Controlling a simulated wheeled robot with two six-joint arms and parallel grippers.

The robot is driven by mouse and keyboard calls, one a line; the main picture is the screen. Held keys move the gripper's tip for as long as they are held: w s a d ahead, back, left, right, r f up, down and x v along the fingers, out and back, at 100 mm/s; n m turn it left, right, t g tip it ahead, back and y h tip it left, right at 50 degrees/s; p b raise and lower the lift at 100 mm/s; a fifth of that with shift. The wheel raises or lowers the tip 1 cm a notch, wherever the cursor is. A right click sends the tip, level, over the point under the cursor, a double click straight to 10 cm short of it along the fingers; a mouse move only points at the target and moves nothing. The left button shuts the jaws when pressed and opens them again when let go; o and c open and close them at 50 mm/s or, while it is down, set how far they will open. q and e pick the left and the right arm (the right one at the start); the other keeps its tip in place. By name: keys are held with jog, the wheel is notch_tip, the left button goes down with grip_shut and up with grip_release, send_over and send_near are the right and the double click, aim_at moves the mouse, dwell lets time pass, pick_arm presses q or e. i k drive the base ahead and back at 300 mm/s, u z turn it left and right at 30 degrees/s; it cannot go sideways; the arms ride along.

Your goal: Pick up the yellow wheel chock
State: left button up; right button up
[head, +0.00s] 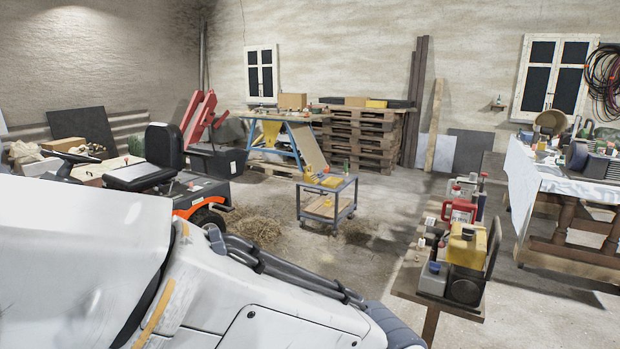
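I cannot make out the yellow wheel chock for certain. Small yellow items lie on the top of a grey wheeled cart (335,187) in the middle of the floor, too small to identify. A flat yellow item (376,104) lies on the pallet stack (358,140) at the back wall, and a yellow shape (271,132) shows at the blue-legged workbench (291,119). A yellow canister (466,246) stands on the narrow bench at the right. Neither of my grippers is in view; only a large white arm part of mine fills the lower left.
An orange ride-on mower (203,194) stands left of the cart. The narrow bench (407,280) with several bottles and a red canister (459,211) is at the right front. A cloth-covered table (524,180) stands far right. The concrete floor around the cart is mostly open, with some straw (250,228).

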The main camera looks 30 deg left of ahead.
aim_at(309, 177)
jog(key=k, duration=0.35)
jog(key=u, duration=0.6)
jog(key=i, duration=2.35)
jog(key=u, duration=0.75)
jog(key=i, duration=5.1)
jog(key=z, duration=0.35)
jog(key=i, duration=0.65)
jog(key=z, duration=0.05)
